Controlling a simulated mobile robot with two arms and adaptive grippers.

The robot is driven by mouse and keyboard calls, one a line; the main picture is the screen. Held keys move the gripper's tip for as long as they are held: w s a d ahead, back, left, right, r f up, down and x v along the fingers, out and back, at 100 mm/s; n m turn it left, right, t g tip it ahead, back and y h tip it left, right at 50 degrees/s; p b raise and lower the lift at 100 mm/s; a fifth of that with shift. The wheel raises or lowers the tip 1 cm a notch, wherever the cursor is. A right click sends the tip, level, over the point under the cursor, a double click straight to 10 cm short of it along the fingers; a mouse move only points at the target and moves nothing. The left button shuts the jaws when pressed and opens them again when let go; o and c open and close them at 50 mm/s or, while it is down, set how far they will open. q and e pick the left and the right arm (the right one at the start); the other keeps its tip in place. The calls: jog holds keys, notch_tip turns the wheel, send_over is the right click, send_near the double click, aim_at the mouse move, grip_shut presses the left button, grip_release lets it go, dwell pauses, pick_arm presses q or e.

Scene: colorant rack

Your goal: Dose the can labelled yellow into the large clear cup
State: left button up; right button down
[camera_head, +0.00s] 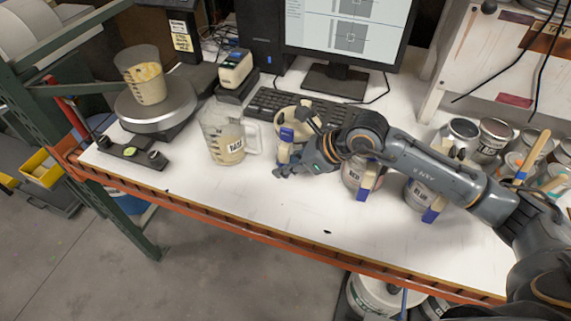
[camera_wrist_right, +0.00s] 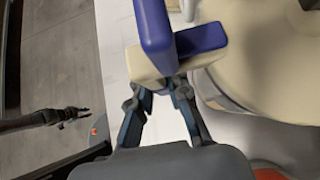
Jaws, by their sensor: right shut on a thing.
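A large clear cup (camera_head: 147,86) stands on the round scale (camera_head: 155,112) at the left, with pale cream stuff in it. A can with a cream lid (camera_head: 290,113) stands near the table middle; its label is not readable. It also fills the right of the right wrist view (camera_wrist_right: 272,50). My right gripper (camera_head: 287,168) is at the can's front side. In the right wrist view the gripper (camera_wrist_right: 161,84) is shut on the can's blue-and-cream handle (camera_wrist_right: 190,42). A dark jointed part at the left there looks like my left gripper (camera_wrist_right: 72,116); its fingers are unclear.
A clear pitcher labelled BASE (camera_head: 226,138) stands between scale and can. The RED can (camera_head: 351,178) and BLUE can (camera_head: 418,198) stand to the right, below my right arm. A keyboard (camera_head: 270,101) and monitor are behind. The front table strip is mostly clear.

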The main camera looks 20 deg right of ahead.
jog(key=shift+f+b, duration=0.35)
jog(key=shift+b, duration=0.1)
jog(key=c, duration=1.3)
grip_release()
jog(key=shift+c, duration=0.2)
jog(key=shift+o, duration=0.7)
jog(key=shift+s+f, duration=0.15)
jog(key=shift+f, duration=0.05)
jog(key=v, duration=1.2)
jog(key=shift+r, duration=0.15)
